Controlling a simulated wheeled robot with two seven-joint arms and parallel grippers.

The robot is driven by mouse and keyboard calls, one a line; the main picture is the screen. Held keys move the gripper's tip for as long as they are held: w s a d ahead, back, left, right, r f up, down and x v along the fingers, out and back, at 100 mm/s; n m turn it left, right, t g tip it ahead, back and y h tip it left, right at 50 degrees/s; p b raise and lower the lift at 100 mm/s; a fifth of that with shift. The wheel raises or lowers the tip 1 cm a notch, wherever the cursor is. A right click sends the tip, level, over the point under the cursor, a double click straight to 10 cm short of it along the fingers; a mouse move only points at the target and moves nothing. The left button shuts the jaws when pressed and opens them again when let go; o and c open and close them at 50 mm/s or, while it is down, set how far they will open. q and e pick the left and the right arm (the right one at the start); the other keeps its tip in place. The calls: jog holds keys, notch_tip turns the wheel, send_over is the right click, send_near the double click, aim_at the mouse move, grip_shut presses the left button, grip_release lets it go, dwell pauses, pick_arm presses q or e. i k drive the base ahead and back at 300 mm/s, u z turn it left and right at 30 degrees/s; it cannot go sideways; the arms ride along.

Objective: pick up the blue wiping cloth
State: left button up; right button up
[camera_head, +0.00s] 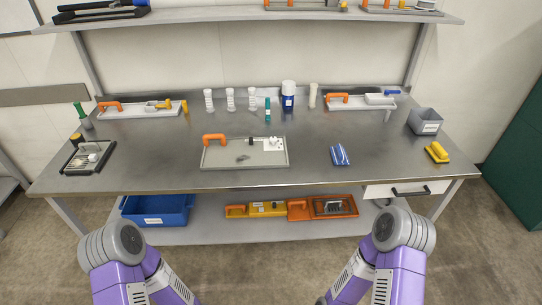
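The blue wiping cloth (340,155) is a small folded blue piece with pale stripes. It lies on the steel table (310,170), right of the centre and near the front edge, with nothing on top of it. Only links of my two purple arms with grey joints show at the bottom left and bottom right. Neither of my grippers shows in the view, and nothing touches the cloth.
A grey tray with an orange handle (215,163) lies left of the cloth. A yellow object (437,152) and a grey bin (425,121) stand to the right. Bottles (288,95) line the back. A drawer handle (410,191) sticks out below the front edge.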

aim_at(339, 155)
jog(key=z, duration=1.75)
jog(key=i, duration=1.85)
jog(key=u, duration=2.3)
